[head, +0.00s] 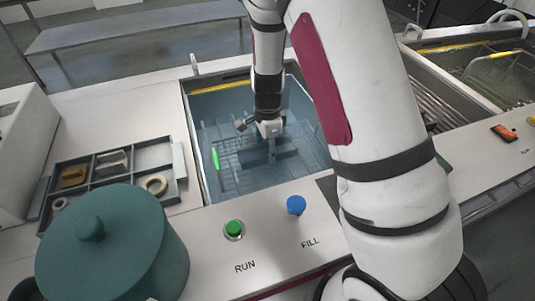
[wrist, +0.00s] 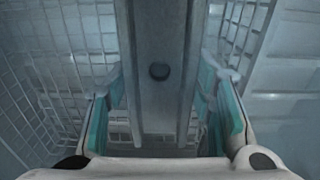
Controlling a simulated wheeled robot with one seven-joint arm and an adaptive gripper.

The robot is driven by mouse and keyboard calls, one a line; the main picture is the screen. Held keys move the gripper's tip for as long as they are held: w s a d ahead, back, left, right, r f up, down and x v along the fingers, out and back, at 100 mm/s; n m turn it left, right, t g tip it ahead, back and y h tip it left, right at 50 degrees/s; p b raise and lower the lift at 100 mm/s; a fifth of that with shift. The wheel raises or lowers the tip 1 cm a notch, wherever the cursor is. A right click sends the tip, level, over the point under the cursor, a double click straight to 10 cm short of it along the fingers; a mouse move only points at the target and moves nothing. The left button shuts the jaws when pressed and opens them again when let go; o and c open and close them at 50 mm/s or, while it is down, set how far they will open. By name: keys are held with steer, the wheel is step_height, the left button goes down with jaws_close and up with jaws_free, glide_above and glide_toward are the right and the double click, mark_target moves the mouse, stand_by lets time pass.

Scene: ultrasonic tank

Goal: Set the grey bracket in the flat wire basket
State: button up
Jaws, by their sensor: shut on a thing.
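My gripper (head: 270,146) reaches down into the water-filled tank. In the wrist view my gripper (wrist: 163,95) is shut on the grey bracket (wrist: 160,40), a long grey piece with a dark round hole, between its teal-padded fingers. In the head view the bracket is hard to make out under the gripper. Wire mesh of a basket (head: 228,150) shows in the tank, left of and below the gripper. The wrist view shows wire mesh (wrist: 50,90) on the left and more on the right. Whether the bracket touches the basket floor I cannot tell.
The tank rim (head: 190,130) surrounds the arm. A divided tray (head: 98,183) with small parts stands on the left counter. A teal lidded pot (head: 115,250) stands in front of it. Green RUN (head: 234,228) and blue FILL (head: 296,205) buttons sit at the front.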

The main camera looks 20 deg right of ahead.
steer(key=shift+f, duration=0.9)
steer(key=shift+f, duration=0.2)
steer(key=o, duration=1.6)
